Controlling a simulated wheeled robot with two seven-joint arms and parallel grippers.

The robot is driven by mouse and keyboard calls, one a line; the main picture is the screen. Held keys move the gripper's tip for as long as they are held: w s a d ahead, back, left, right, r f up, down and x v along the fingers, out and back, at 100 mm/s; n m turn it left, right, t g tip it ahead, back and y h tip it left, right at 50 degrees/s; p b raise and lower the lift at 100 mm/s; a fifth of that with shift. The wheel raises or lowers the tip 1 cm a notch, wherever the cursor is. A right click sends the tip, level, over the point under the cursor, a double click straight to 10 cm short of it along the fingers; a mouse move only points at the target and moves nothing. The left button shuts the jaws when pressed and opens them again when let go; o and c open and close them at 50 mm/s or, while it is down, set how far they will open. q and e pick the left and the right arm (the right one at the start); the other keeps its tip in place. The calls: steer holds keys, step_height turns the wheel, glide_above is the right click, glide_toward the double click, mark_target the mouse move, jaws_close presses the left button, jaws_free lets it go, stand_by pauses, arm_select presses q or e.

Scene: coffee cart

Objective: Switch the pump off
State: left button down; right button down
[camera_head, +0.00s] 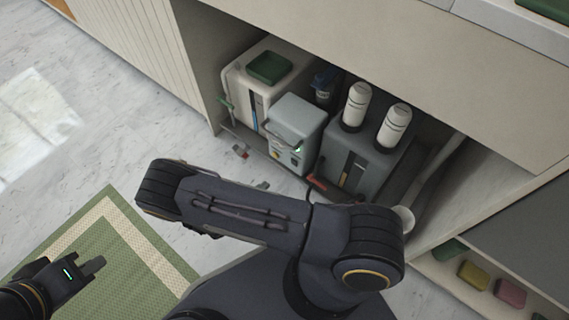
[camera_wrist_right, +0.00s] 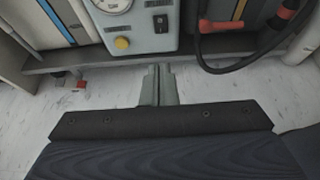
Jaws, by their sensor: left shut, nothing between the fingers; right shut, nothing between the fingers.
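The pump is a grey box (camera_head: 297,115) on the cabinet floor in the head view, with a small green light on its front. In the right wrist view the pump front (camera_wrist_right: 143,37) fills the top middle. It carries a round gauge (camera_wrist_right: 112,5), a yellow knob (camera_wrist_right: 122,43) and a black rocker switch (camera_wrist_right: 161,23). My right gripper (camera_wrist_right: 158,70) is shut and empty, its tips just below the switch in the picture; whether they touch the pump I cannot tell. My right arm hides that gripper in the head view. My left gripper (camera_head: 94,266) is shut and empty over the mat.
A white tank (camera_head: 240,84) stands left of the pump. A dark grey tank (camera_head: 345,157) with two white cylinders (camera_head: 356,104) stands right of it. A black hose with red ends (camera_wrist_right: 222,27) hangs near the pump. A green mat (camera_head: 150,250) lies on the floor.

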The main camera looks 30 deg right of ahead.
steer(key=b, duration=0.4)
glide_toward(293, 162)
step_height(293, 162, down, 3)
steer(key=d, duration=0.2)
steer(key=w+d, duration=0.1)
steer(key=d+b, duration=0.1)
steer(key=shift+w+d, duration=0.25)
steer(key=shift+w, duration=0.15)
steer(key=shift+w+d+r, duration=0.15)
steer(key=shift+w+d, duration=0.05)
steer(key=shift+d, duration=0.2)
